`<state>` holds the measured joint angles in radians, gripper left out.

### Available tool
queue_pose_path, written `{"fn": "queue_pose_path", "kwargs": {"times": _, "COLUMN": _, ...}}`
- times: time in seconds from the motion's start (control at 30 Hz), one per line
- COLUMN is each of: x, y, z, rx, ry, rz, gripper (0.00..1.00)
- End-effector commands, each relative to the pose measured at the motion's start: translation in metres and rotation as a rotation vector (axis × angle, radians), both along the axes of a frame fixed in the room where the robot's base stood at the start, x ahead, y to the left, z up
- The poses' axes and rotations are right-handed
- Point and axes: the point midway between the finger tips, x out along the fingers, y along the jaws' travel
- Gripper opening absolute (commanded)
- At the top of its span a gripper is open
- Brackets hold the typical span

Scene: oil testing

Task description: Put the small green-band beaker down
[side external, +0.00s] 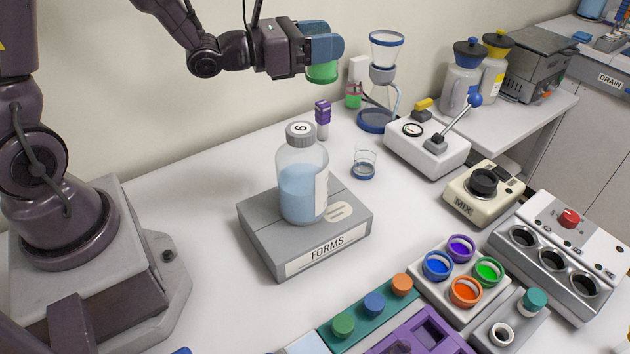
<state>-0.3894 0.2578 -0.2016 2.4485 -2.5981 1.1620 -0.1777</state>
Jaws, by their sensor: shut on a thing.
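My gripper (325,42), with blue fingers, is at the top centre of the side external view, high above the back of the table. It is shut on the small green-band beaker (322,73). Only the beaker's green lower part shows below the fingers; the rest is hidden by them. The beaker is in the air, apart from the table and every object below.
A bottle of blue liquid (303,180) stands on the grey FORMS box (262,246). A blue-band beaker (364,163), a purple-topped vial (322,118) and a funnel stand (377,118) stand behind it. Bare table (200,200) lies left of the box.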

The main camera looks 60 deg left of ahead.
Motion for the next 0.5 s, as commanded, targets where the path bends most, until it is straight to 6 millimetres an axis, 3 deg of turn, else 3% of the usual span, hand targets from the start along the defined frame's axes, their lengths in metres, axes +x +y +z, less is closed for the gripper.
{"fn": "queue_pose_path", "kwargs": {"times": 0.5, "x": 0.0002, "y": -0.0036, "z": 0.0017, "rx": 0.000, "ry": -0.002, "rz": -0.018, "gripper": 0.24}}
